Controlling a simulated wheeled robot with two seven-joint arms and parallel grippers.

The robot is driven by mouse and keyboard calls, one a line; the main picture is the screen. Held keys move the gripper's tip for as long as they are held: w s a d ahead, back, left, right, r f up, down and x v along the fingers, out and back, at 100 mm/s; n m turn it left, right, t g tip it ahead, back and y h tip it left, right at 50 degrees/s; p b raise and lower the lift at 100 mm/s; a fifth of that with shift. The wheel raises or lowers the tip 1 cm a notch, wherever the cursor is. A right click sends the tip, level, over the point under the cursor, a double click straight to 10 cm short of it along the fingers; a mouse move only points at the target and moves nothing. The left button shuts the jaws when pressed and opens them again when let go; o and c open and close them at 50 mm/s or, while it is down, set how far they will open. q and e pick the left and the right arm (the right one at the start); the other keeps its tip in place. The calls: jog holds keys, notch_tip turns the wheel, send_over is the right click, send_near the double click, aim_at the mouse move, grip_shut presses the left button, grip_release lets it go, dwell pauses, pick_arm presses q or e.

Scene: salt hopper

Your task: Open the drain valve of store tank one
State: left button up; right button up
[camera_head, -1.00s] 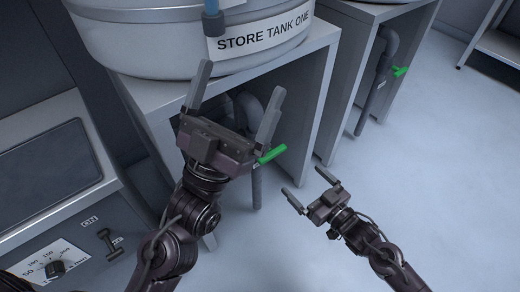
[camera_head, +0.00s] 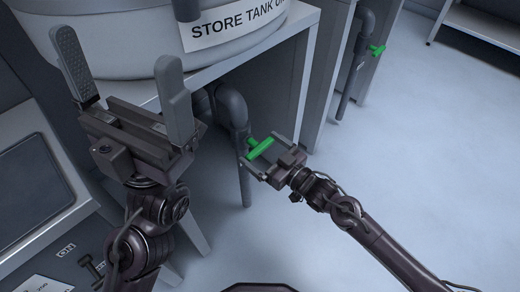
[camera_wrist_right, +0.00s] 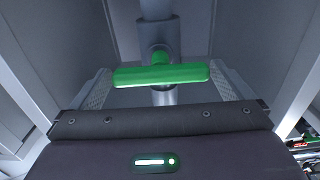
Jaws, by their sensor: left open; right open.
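Store tank one (camera_head: 135,38) is a grey round tank with a "STORE TANK ONE" label (camera_head: 238,25), standing on a grey stand. Under it a grey drain pipe (camera_head: 232,108) bends down and carries a green valve handle (camera_head: 260,148). My right gripper (camera_head: 261,155) is open, with its fingers on either side of the green handle. In the right wrist view the handle (camera_wrist_right: 160,75) lies crosswise between the two finger pads, with the pipe behind it. Contact cannot be told. My left gripper (camera_head: 120,70) is open and empty, raised in front of the tank at the left.
A second stand at the back right has its own pipe (camera_head: 354,75) and green handle (camera_head: 377,50). A grey console (camera_head: 35,185) with a lever is at the left. The stand's front leg (camera_head: 190,225) is left of the pipe. The floor at right is clear.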

jog(key=shift+w+a, duration=0.5)
jog(key=shift+a, duration=0.05)
jog(key=c, duration=0.7)
